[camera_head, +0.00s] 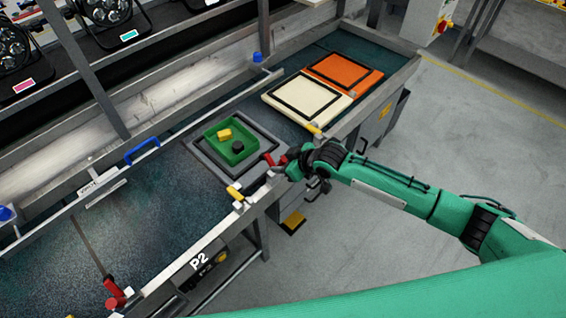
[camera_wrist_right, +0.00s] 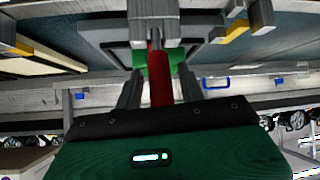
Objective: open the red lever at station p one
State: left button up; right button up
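A red lever (camera_head: 269,159) stands at the front edge of the conveyor, beside a grey fixture. My right gripper (camera_head: 290,164) is right at this lever, with its arm coming in from the right. In the right wrist view the red lever (camera_wrist_right: 159,78) lies between the two dark fingers of my right gripper (camera_wrist_right: 159,88). The fingers are open, with a gap on each side of the lever. A second red lever (camera_head: 116,296) is at the lower left, left of the P2 sign (camera_head: 199,262). No P1 sign is readable. My left gripper is not in view.
A green tray (camera_head: 248,159) holding a yellow block (camera_head: 225,134) and a dark round piece (camera_head: 238,147) sits behind the near lever. Cream (camera_head: 300,111) and orange (camera_head: 352,85) panels lie farther along the conveyor. Yellow-tipped parts (camera_head: 234,192) flank the lever. Grey floor is clear at right.

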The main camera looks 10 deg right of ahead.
dwell(0.3)
jog(key=b+v, duration=0.2)
jog(key=v, duration=1.1)
jog(key=shift+s+d+r, duration=0.15)
jog(key=shift+r, duration=0.15)
